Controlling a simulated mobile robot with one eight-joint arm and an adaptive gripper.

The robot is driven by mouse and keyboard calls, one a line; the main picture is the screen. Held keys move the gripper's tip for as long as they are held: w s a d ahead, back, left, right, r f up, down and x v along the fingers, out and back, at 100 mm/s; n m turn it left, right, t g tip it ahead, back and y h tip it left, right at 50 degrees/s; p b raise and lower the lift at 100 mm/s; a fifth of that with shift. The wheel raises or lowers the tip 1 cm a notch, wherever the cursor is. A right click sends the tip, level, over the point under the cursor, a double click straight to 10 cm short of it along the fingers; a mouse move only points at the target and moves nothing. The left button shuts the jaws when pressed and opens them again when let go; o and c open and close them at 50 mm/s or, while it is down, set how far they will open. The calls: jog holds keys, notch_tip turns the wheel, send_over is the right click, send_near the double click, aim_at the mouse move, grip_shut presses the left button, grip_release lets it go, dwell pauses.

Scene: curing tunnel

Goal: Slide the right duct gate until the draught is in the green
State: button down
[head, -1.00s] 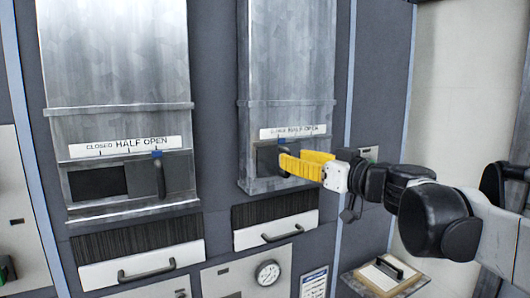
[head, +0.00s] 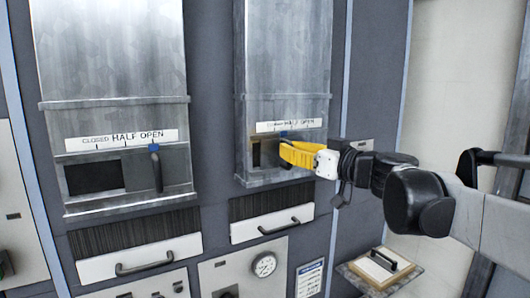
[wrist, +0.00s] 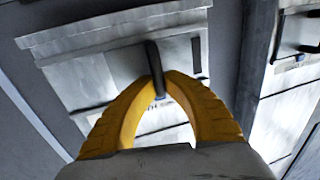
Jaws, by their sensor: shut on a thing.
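The right duct gate is a grey sliding plate under a tall metal duct (head: 287,60). Its dark upright handle (wrist: 153,56) shows in the wrist view, between the yellow fingers of my gripper (wrist: 158,84). My gripper is shut on this handle; in the head view the gripper (head: 284,152) hides most of handle and plate. A blue marker (head: 284,134) sits above the handle, below a scale strip (head: 287,125) reading HALF OPEN. A brownish opening (head: 256,153) shows left of the fingers. A round white dial (head: 264,265) is below; its needle and colours are too small to read.
The left duct gate's handle (head: 155,168) stands at the right of its dark opening (head: 95,178). Drawers with bar handles (head: 281,226) lie below the gates. A small shelf (head: 372,276) with a dark-handled block (head: 390,260) is at lower right.

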jog(key=d, duration=0.1)
jog(key=w+d, duration=0.1)
jog(key=d, duration=0.1)
jog(key=w+d, duration=0.1)
jog(key=shift+d, duration=0.25)
jog(key=c, duration=1.4)
grip_release()
jog(key=shift+c, duration=0.2)
jog(key=v, duration=1.2)
jog(key=shift+a, duration=0.1)
